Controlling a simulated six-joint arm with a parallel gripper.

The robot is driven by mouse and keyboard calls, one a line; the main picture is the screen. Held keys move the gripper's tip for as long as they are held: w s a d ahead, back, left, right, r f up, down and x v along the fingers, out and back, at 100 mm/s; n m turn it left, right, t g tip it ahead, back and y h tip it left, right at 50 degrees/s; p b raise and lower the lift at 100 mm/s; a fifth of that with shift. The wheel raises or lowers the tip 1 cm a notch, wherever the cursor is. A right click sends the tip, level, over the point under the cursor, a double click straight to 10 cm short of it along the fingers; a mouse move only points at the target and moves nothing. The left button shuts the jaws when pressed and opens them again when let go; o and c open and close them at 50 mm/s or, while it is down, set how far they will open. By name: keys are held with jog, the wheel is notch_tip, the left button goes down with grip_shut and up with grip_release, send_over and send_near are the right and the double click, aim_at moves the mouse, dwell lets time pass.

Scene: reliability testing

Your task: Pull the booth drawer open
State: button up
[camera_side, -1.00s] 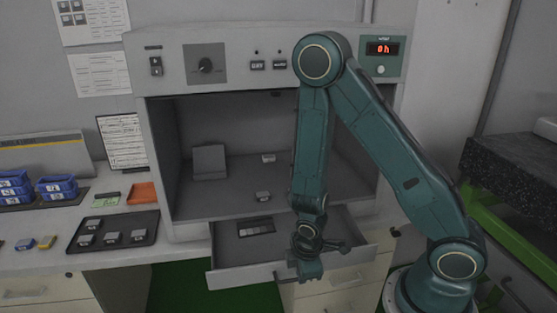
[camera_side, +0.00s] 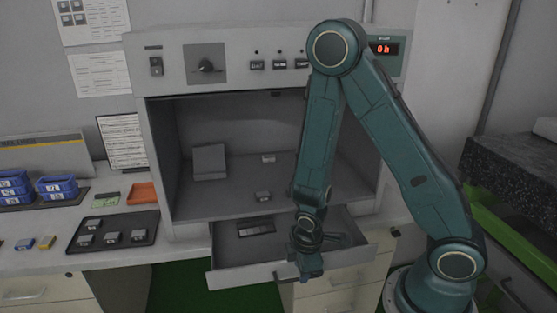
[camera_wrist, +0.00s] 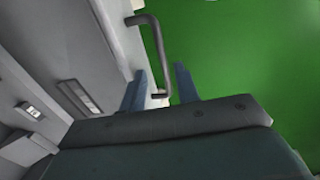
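The booth drawer (camera_side: 235,279) is pulled out below the booth opening in the side view, its inside visible from above. A flat dark item (camera_side: 256,227) lies in it. My gripper (camera_side: 312,275) is at the drawer front, right of its middle. In the wrist view, the drawer's bent grey handle (camera_wrist: 152,45) reaches between the two blue fingers of my gripper (camera_wrist: 160,72). The fingers stand apart, with gaps beside the handle. Whether either finger touches it is unclear. My gripper hides part of the handle in the side view.
The booth (camera_side: 160,140) stands over the drawer, with small parts inside. A dark tray (camera_side: 112,229) of small parts and blue bins (camera_side: 57,187) are on the left bench. Cabinet drawers (camera_side: 345,300) flank the green floor (camera_side: 190,285) below.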

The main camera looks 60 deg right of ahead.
notch_tip(320, 180, up, 18)
dwell(1.2)
jog(key=c, duration=0.5)
jog(key=shift+d, duration=0.2)
grip_shut()
jog(key=d+f+m+g+y, duration=0.1)
jog(key=d+f+m, duration=0.2)
jog(key=d+m, duration=0.3)
jog(key=s+d+f+m+g+y, duration=0.1)
jog(key=d+f+m, duration=0.3)
jog(key=d, duration=0.6)
jog(key=d+f+m+g+y, duration=0.2)
jog(key=d+f+m, duration=0.2)
jog(key=d+m, duration=0.4)
jog(key=shift+s+d+g+y, duration=0.25)
jog(key=shift+d+g+y, duration=0.1)
jog(key=shift+g+y, duration=0.05)
